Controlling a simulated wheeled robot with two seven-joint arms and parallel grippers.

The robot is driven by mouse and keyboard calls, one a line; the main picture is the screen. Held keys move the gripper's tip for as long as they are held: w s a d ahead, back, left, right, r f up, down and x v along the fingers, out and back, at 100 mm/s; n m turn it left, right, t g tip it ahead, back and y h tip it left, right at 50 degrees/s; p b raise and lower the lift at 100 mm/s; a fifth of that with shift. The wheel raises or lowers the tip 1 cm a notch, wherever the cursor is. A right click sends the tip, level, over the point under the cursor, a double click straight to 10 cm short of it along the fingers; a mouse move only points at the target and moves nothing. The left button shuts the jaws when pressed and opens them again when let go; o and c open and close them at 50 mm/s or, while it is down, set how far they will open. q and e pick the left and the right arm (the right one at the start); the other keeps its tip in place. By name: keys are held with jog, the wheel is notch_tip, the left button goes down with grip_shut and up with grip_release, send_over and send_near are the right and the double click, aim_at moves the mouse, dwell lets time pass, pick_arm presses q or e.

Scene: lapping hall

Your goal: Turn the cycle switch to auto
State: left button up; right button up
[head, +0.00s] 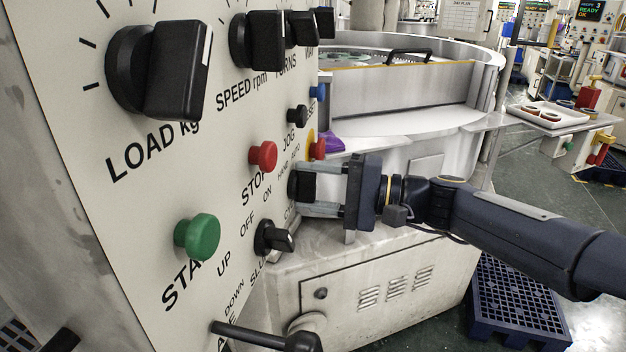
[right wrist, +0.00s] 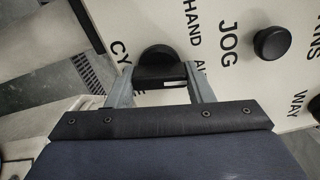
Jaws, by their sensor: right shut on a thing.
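The cycle switch (head: 303,186) is a black knob low on the pale control panel (head: 190,120), under the HAND and AUTO lettering. My right gripper (head: 322,190) comes in from the right and is shut on this knob, one finger on each side. In the right wrist view the knob (right wrist: 160,66) shows between the two grey fingers (right wrist: 160,88), with HAND and part of AUTO printed above it. Part of the lettering is hidden, and I cannot tell exactly which mark the knob points at. My left gripper is not in view.
Close to the gripper are a red STOP button (head: 263,156), a black JOG button (head: 297,113) and a black ON/OFF knob (head: 273,238). A green START button (head: 197,236) and a lever (head: 270,338) are lower left. A round metal machine (head: 400,95) stands behind.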

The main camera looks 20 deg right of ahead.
jog(key=shift+m+p, duration=0.75)
jog(key=shift+m, duration=1.25)
jog(key=o, duration=1)
jog(key=shift+c, duration=0.2)
jog(key=shift+d, duration=0.1)
jog(key=v, duration=0.7)
jog(key=shift+s+d+b, duration=0.25)
jog(key=shift+d+b, duration=0.05)
jog(key=shift+b, duration=0.1)
jog(key=shift+f, duration=0.1)
jog(key=s+f+n+g+h+p, duration=0.2)
jog(key=s+f+n+h+p, duration=0.2)
jog(key=s+f+n+h, duration=0.6)
jog(key=s+f+h, duration=0.2)
jog(key=s+f, duration=0.4)
jog(key=s, duration=0.2)
jog(key=shift+s+d+g, duration=0.3)
jog(key=shift+s+d, duration=0.05)
jog(key=shift+s, duration=0.05)
